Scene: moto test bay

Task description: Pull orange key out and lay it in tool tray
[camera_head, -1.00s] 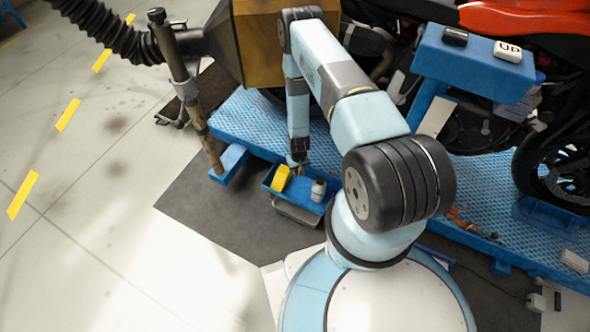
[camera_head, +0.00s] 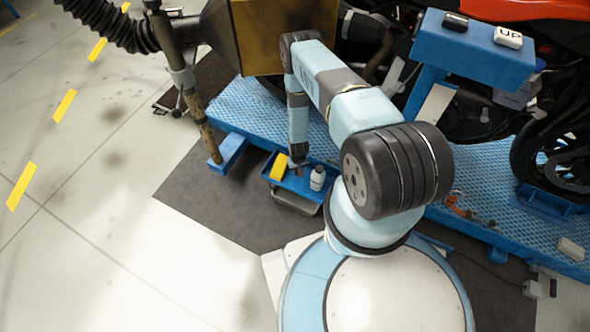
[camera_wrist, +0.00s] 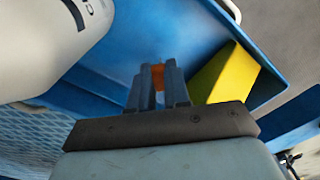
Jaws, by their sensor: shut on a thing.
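My gripper (camera_wrist: 158,88) is shut on the orange key (camera_wrist: 157,75), of which a small orange part shows between the fingertips in the wrist view. The rest of the key is hidden by the fingers. The gripper points down at the blue tool tray (camera_wrist: 125,60); in the head view it is at the tray (camera_head: 312,204), between the yellow block and the white bottle. I cannot tell whether the key touches the tray floor.
In the tray are a yellow block (camera_head: 279,167) and a white bottle (camera_head: 318,178), close on either side of my gripper. The blue motorcycle platform (camera_head: 240,110) lies behind. A stand pole (camera_head: 197,120) rises to the left.

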